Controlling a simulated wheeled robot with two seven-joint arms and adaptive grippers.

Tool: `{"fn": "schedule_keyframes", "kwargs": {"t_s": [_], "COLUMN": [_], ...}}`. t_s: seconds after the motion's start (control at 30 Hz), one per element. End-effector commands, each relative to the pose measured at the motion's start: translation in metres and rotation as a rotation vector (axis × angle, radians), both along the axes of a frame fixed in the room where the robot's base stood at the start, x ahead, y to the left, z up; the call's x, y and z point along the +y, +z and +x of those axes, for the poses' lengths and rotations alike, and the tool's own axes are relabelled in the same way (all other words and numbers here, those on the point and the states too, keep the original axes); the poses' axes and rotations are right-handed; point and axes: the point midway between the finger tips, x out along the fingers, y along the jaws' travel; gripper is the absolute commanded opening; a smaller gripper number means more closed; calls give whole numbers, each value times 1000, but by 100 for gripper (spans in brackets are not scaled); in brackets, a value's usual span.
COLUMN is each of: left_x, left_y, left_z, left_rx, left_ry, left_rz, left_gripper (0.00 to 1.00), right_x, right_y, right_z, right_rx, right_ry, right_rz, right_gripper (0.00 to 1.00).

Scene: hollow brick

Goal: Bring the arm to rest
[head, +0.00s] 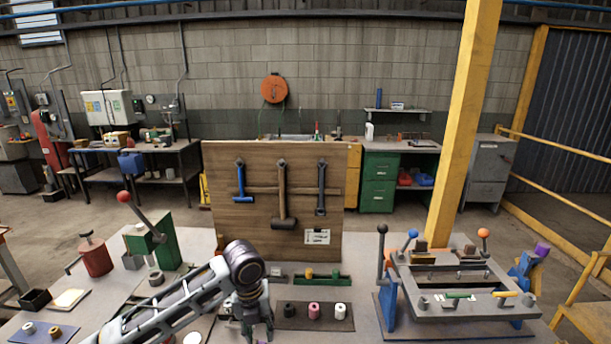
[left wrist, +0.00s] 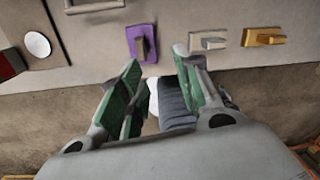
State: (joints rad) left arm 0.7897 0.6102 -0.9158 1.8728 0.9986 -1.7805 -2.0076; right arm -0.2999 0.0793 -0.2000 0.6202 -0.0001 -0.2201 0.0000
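My left arm reaches in from the lower left in the head view. My right arm and gripper are not in view.
The wooden tool board (head: 262,222) with hanging hammers stands behind the gripper. A lever fixture (head: 455,285) stands at right, a green lever press (head: 166,245) at left.

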Motion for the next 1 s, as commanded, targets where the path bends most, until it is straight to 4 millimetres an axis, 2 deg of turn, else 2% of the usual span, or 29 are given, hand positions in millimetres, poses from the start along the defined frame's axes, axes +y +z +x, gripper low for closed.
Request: {"fn": "schedule_keyframes", "kwargs": {"t_s": [0.2,0.5,1.0], "left_x": [-22,-44,-57], "left_y": [-15,-30,-46], "left_z": [-18,-40,-70], "left_rx": [-6,-4,37], "left_ry": [164,417,898], "left_rz": [-64,-158,-306], "left_gripper": [33,33,33], "right_x": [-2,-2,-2], "right_y": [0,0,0], "right_z": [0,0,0], "right_rx": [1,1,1], "right_ry": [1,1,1], "right_rz": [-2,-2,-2], "right_gripper": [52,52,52]}}
